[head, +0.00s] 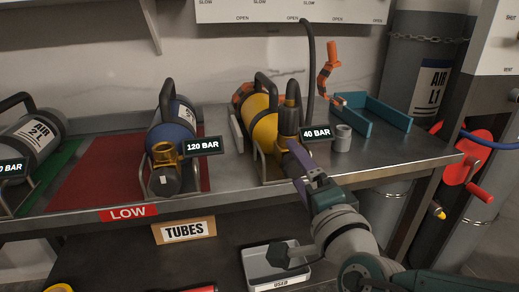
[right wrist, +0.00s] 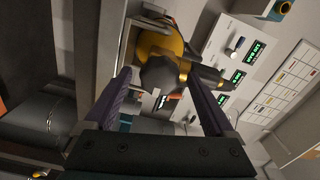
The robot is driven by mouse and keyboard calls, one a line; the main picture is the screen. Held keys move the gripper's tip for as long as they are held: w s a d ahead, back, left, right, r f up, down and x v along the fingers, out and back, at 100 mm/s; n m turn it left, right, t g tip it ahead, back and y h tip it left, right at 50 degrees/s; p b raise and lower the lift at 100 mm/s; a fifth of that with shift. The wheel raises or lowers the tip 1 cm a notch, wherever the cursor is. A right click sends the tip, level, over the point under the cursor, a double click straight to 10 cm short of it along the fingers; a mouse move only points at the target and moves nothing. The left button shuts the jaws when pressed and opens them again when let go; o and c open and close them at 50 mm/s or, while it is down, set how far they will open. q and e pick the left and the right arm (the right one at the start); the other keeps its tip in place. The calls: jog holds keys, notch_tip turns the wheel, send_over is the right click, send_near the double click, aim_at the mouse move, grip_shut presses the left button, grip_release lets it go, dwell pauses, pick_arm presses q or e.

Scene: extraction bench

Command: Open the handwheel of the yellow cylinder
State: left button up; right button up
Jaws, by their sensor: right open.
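The yellow cylinder (head: 263,132) lies in a metal cradle on the bench, with its valve end towards me and a "40 BAR" tag (head: 317,133) beside it. A dark fitting (head: 292,95) stands up from its valve. My right gripper (head: 298,160) is at the valve end and hides the handwheel in the head view. In the right wrist view, the dark round handwheel (right wrist: 163,76) shows in front of the yellow cylinder body (right wrist: 152,38). The open purple fingers of the right gripper (right wrist: 160,84) are on either side of it, with gaps visible. My left gripper is not in view.
A blue cylinder (head: 172,122) tagged "120 BAR" and a grey cylinder (head: 32,135) lie to the left. A grey cup (head: 343,138), a teal holder (head: 375,108) and a black hose (head: 309,60) are to the right. A "USED" tray (head: 255,268) is below the bench edge.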

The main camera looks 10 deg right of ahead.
jog(key=shift+s+p, duration=0.4)
jog(key=s+p, duration=0.3)
jog(key=s, duration=0.6)
jog(key=shift+d, duration=0.2)
jog(key=shift+s, duration=0.1)
